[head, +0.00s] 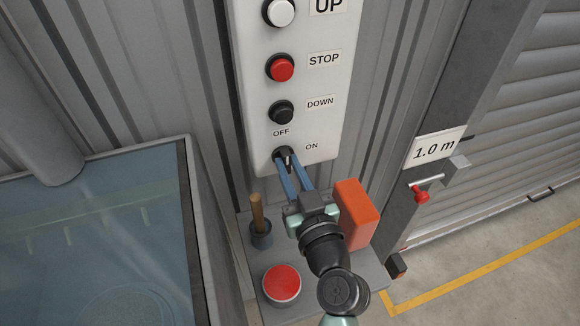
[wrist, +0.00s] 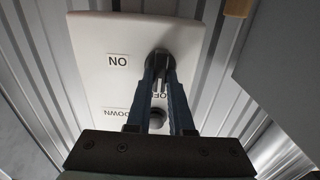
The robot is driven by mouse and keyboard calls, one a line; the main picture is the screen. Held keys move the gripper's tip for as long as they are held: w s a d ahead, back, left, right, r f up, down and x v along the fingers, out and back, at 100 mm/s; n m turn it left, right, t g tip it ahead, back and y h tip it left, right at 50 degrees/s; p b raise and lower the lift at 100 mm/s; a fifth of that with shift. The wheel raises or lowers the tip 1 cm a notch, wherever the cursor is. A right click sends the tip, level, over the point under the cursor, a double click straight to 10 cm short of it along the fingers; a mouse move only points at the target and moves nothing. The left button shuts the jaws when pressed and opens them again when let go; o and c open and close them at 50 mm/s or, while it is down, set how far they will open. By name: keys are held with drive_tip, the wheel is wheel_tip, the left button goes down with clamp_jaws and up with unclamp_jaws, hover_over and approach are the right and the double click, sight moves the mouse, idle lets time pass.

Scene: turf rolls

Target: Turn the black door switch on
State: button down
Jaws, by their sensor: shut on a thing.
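The black door switch (head: 280,153) is a rotary knob at the bottom of the white control panel (head: 329,65), with an OFF label at its upper left and an ON label at its upper right. My gripper (head: 287,164) has its two blue fingers at the switch, shut on its handle. In the wrist view the switch (wrist: 158,56) shows between and behind the fingertips, with the ON label (wrist: 118,61) to the left. The OFF label is partly covered by the fingers there. The fingers hide much of the handle, so I cannot tell its exact angle.
Above the switch are a black DOWN button (head: 281,112), a red STOP button (head: 281,68) and a white UP button (head: 279,12). Below, a grey shelf (head: 315,312) holds an orange block (head: 356,214), a red round thing (head: 281,283) and a wooden-handled tool (head: 258,212).

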idle(0.4)
drive_tip(key=m+b, duration=0.1)
drive_tip(key=m, duration=0.3)
drive_tip(key=shift+d+m, duration=0.1)
drive_tip(key=shift+m, duration=0.2)
drive_tip(key=m, duration=0.4)
drive_tip(key=shift+f+m, duration=0.1)
drive_tip(key=shift+m, duration=0.2)
drive_tip(key=m+p, duration=0.1)
drive_tip(key=m, duration=0.3)
drive_tip(key=shift+d+m, duration=0.15)
drive_tip(key=shift+m, duration=0.15)
drive_tip(key=shift+f+m+p, duration=0.2)
drive_tip(key=shift+m+p, duration=0.45)
drive_tip(key=shift+m, duration=1.45)
drive_tip(key=c, duration=0.8)
unclamp_jaws()
